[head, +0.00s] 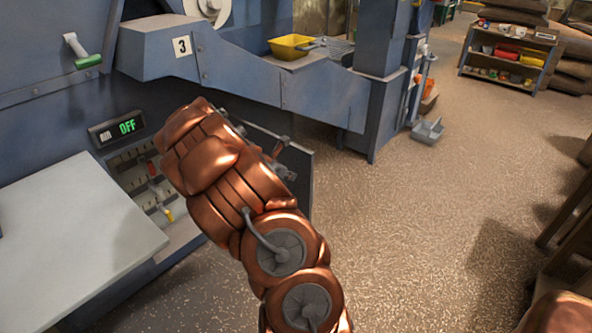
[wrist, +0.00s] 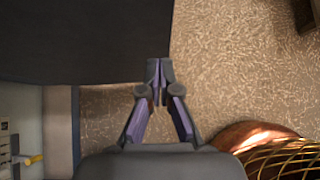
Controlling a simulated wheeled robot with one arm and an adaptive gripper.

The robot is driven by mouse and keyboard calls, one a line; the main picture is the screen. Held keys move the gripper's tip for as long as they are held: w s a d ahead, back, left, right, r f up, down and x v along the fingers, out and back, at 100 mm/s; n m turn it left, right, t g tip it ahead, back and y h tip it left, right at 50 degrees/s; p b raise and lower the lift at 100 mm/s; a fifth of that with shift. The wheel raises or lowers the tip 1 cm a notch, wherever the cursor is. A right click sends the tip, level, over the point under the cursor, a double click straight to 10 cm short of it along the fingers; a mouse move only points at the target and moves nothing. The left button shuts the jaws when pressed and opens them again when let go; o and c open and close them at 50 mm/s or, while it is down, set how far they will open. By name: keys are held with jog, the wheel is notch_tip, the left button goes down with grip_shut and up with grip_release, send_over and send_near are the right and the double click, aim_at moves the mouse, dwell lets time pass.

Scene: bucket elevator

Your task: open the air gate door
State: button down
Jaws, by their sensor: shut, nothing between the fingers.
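A dark flat panel, seemingly the air gate door (head: 303,183), stands out from the blue machine, partly hidden behind my copper arm in the head view. It fills the upper left of the wrist view (wrist: 85,40). Left of it an open recess (head: 140,180) shows small levers with red and yellow handles. A yellow handle (wrist: 34,160) also shows in the wrist view. My gripper (wrist: 159,66) is shut and empty, its fingertips overlapping the panel's right edge in the wrist view. I cannot tell if they touch. In the head view the gripper is largely hidden by my arm.
A display reading OFF (head: 117,128) sits above the recess. A pale flat panel (head: 75,240) juts out at the left. The blue chute marked 3 (head: 200,60) and its leg (head: 372,130) stand behind. Speckled floor (head: 440,220) is clear to the right.

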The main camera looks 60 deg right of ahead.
jog(key=s+p+v, duration=0.1)
jog(key=v, duration=0.8)
jog(key=shift+w+r, duration=0.2)
jog(key=shift+w, duration=0.2)
jog(key=shift+a, duration=0.1)
jog(key=s+a+r+m+y, duration=0.25)
jog(key=s+a+m, duration=0.4)
jog(key=a, duration=0.75)
jog(key=s+a+r+m+g+y, duration=0.1)
jog(key=s+a+m+y, duration=0.3)
jog(key=s+a, duration=0.7)
jog(key=s+a+r+m+y, duration=0.25)
jog(key=s+a+m, duration=0.35)
jog(key=a, duration=1)
jog(key=s+p+v, duration=0.2)
jog(key=p+v, duration=0.8)
jog(key=s+d+r+p+v, duration=0.1)
jog(key=s+p+v, duration=0.1)
jog(key=p+v, duration=0.8)
jog(key=shift+s+r+t+y, duration=0.15)
jog(key=shift+r+t+y, duration=0.15)
jog(key=shift+r, duration=0.25)
jog(key=shift+d+f, duration=0.1)
jog(key=shift+d, duration=0.1)
